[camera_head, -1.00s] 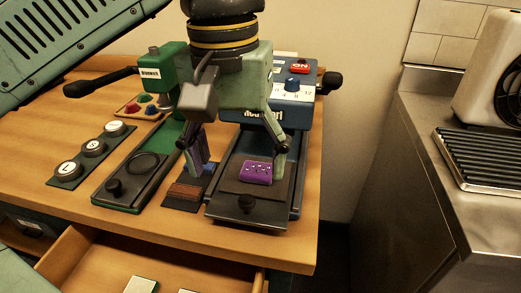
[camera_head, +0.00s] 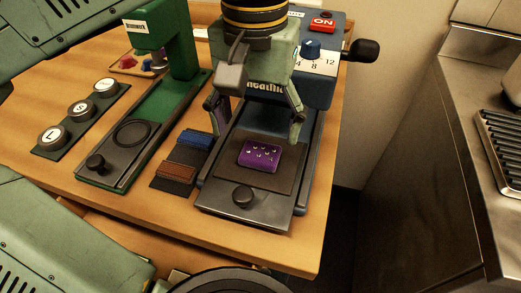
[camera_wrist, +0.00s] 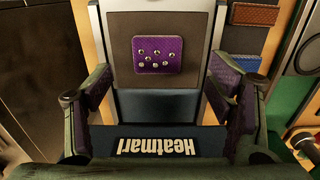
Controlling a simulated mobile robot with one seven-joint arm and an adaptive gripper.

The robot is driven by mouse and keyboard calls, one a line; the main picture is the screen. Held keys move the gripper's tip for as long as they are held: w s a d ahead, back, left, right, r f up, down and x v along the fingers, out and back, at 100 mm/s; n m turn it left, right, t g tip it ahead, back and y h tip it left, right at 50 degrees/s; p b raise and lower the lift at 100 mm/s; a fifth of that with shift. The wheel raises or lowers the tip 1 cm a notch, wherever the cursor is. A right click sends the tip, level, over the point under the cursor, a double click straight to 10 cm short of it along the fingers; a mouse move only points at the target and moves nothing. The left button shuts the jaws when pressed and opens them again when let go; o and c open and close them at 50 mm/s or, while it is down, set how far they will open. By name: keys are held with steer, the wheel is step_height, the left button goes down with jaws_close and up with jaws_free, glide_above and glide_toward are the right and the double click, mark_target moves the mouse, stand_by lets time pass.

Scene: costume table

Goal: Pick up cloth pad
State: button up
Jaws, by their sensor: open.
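The cloth pad looks to be the purple pad (camera_head: 259,156) with small silver studs. It lies flat on the dark plate of the heat press (camera_head: 245,212), and the wrist view shows it clearly (camera_wrist: 158,55) in the upper middle. My gripper (camera_head: 256,125) is open and empty, its fingers spread wide behind and above the pad in the head view. In the wrist view the gripper fingers (camera_wrist: 160,80) stand on either side of the press, with the pad between and beyond them. Neither finger appears to touch the pad.
A blue pad (camera_head: 194,139) and a brown pad (camera_head: 181,172) lie on a dark strip left of the press. A green press (camera_head: 128,142) and round buttons L and S stand further left. The press's black knob (camera_head: 243,196) sticks up in front of the purple pad.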

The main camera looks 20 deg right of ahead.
mark_target(261, 152)
steer(key=shift+w+d+f+p, duration=0.15)
steer(key=shift+f+p, duration=0.1)
steer(key=shift+f, duration=1.1)
steer(key=shift+s+d+f+p, duration=0.1)
steer(key=shift+d+f+p, duration=0.1)
steer(key=shift+f, duration=1.15)
steer(key=shift+c, duration=0.4)
steer(key=c, duration=1.1)
steer(key=shift+r, duration=0.1)
steer(key=shift+c, duration=0.2)
steer(key=shift+r, duration=0.45)
step_height(261, 152, up, 2)
steer(key=shift+r+b, duration=0.15)
steer(key=shift+b, duration=0.25)
steer(key=s+d+b, duration=0.1)
steer(key=s+d, duration=0.2)
steer(key=s, duration=0.4)
steer(key=s+d+r+b, duration=0.1)
steer(key=s+d, duration=0.2)
steer(key=s, duration=0.5)
steer(key=shift+r+b, duration=0.3)
steer(key=shift+b, duration=0.1)
